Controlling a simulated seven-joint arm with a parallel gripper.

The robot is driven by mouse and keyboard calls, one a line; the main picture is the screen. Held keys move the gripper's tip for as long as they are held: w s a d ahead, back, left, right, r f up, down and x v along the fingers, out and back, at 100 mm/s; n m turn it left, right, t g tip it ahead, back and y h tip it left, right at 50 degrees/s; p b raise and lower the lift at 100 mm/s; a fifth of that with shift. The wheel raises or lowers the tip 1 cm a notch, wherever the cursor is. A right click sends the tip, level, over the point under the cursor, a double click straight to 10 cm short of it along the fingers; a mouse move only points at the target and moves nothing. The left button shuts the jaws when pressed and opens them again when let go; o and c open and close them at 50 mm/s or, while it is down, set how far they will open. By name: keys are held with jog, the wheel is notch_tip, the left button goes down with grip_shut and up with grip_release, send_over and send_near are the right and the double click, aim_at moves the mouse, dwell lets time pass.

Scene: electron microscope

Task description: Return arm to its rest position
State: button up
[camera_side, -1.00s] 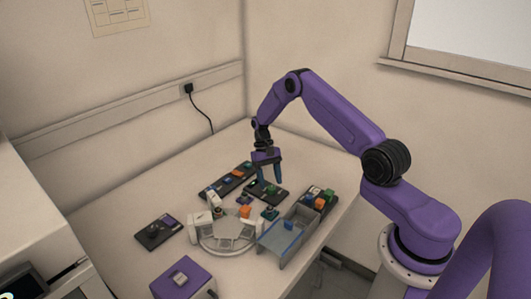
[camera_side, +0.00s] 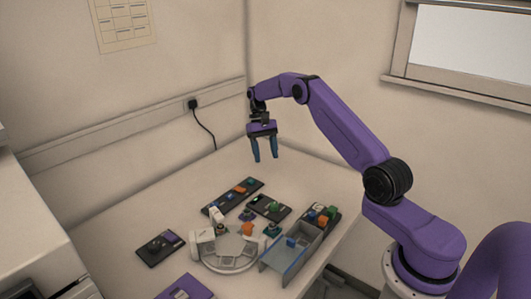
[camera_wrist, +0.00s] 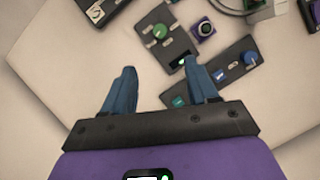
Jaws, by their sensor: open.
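My gripper (camera_side: 265,158) is purple with two blue fingers. In the side view it hangs, fingers down, in the air above the back of the table. In the wrist view its fingers (camera_wrist: 160,85) are spread apart with nothing between them. My purple arm reaches in from the right and bends down at the wrist. The white table (camera_side: 130,215) lies below, with the devices clear of the fingers.
Dark control panels with coloured knobs, a long one (camera_side: 233,196) and a small one (camera_side: 270,207), lie below. A round white stage (camera_side: 228,262), a grey open tray (camera_side: 285,265) and a flat dark device (camera_side: 161,248) stand nearer. The table's back corner is bare.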

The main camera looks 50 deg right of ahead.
jog(key=s+a+r+n+t+h, duration=0.1)
jog(key=s+a+r+n, duration=0.35)
jog(key=a, duration=0.65)
jog(key=s+a+r+n+t+h, duration=0.1)
jog(key=s+a+r+n, duration=0.4)
jog(key=a, duration=0.6)
jog(key=s+a+r+n+t, duration=0.1)
jog(key=s+a+n, duration=0.15)
jog(key=s, duration=0.55)
jog(key=s+a+r+n, duration=0.1)
jog(key=s+a+r, duration=0.15)
jog(key=s, duration=0.55)
jog(key=s+d+f+n, duration=0.1)
jog(key=s+n, duration=0.1)
jog(key=s, duration=0.5)
jog(key=s+d+f+n+t, duration=0.1)
jog(key=s+d+f+n, duration=0.1)
jog(key=s, duration=0.4)
jog(key=shift+s+n, duration=0.35)
jog(key=shift+n, duration=0.15)
jog(key=shift+d+r, duration=0.1)
